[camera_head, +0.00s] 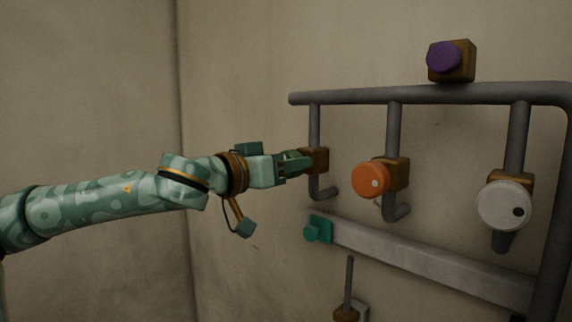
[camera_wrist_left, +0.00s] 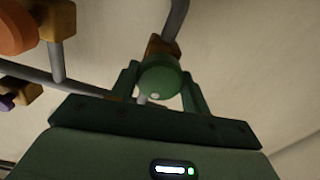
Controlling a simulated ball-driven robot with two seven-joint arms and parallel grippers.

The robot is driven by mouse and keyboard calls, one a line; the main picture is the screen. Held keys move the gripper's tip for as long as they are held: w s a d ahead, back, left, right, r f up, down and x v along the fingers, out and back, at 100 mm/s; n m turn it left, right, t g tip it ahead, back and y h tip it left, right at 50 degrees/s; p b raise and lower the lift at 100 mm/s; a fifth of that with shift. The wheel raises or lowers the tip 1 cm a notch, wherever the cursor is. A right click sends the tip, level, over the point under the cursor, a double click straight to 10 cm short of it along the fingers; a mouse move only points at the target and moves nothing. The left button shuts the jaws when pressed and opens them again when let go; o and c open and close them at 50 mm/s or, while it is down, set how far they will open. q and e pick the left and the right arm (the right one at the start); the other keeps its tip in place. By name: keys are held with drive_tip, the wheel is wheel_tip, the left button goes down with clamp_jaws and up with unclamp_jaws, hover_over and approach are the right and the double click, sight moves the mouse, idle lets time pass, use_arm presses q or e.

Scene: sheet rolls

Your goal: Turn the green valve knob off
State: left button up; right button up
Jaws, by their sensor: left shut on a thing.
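The green valve knob (camera_wrist_left: 160,78) sits on a brown valve block (camera_head: 316,160) on the leftmost short pipe. In the left wrist view it is a round green disc with a pale dot near its lower edge, between my two fingers. My left gripper (camera_head: 297,162) reaches in from the left and is shut on this knob, one finger on each side. In the head view the fingers hide most of the knob. My right gripper is not in view.
An orange knob (camera_head: 371,180) and a white knob (camera_head: 504,206) are on pipes to the right. A purple knob (camera_head: 443,57) is above the top pipe (camera_head: 430,94). Bare wall is on the left.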

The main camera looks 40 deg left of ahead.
use_arm(q)
drive_tip(key=shift+m, duration=0.3)
drive_tip(key=m, duration=0.3)
drive_tip(key=shift+m, duration=0.3)
drive_tip(key=m, duration=0.4)
drive_tip(key=shift+m+p, duration=0.3)
drive_tip(key=shift+p, duration=0.1)
drive_tip(key=m, duration=0.4)
drive_tip(key=shift+d+m, duration=0.1)
drive_tip(key=shift+m, duration=0.2)
drive_tip(key=shift+f+m+p, duration=0.1)
drive_tip(key=shift+m+p, duration=0.2)
drive_tip(key=shift+m, duration=1.9)
drive_tip(key=o, duration=1)
